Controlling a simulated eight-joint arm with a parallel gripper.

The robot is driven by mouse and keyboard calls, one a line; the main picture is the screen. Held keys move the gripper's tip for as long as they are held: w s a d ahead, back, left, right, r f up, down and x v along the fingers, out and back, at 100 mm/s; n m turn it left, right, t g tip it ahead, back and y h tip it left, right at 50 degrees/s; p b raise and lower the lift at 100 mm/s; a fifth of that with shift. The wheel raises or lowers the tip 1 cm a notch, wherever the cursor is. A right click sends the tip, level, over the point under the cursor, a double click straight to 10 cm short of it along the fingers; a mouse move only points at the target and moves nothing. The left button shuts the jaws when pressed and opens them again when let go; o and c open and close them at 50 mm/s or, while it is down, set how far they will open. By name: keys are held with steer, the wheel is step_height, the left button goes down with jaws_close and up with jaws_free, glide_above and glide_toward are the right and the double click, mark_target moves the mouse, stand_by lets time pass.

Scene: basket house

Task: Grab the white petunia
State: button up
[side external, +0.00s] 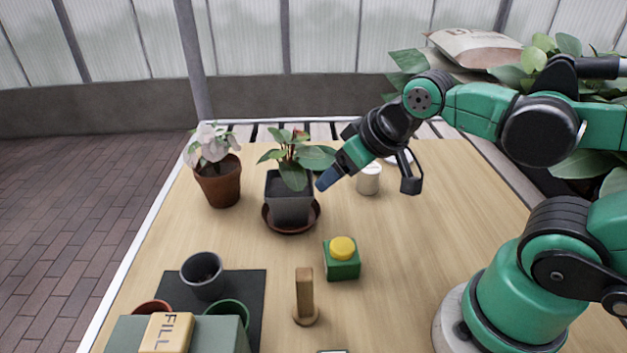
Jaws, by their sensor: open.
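The white petunia (209,145) has pale flowers and stands in a terracotta pot (219,182) at the far left of the table. My gripper (366,183) is above the table, to the right of the petunia and well apart from it. Its jaws are spread, with one finger at the left and one at the right, and nothing is held between them. A second potted plant stands between my gripper and the petunia.
The green-leaved plant's grey pot (290,200) stands on a brown saucer. A white jar (369,179) is behind my gripper.

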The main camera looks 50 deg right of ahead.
steer(key=c, duration=0.3)
steer(key=shift+w, duration=0.1)
steer(key=n+y, duration=0.6)
steer(key=y, duration=0.1)
glide_toward(216, 157)
steer(key=s+a+r, duration=0.2)
steer(key=s, duration=0.2)
steer(key=shift+w+a+f+n+t+y, duration=0.35)
steer(key=shift+w+f+n, duration=0.15)
steer(key=shift+w+f, duration=0.8)
steer(key=shift+w+a+f+n+t+y, duration=0.3)
steer(key=shift+w+f+n, duration=0.2)
steer(key=shift+w+f, duration=0.75)
steer(key=shift+w+a+f+n+t+y, duration=0.3)
steer(key=shift+w+f+n, duration=0.2)
steer(key=shift+w+f, duration=0.8)
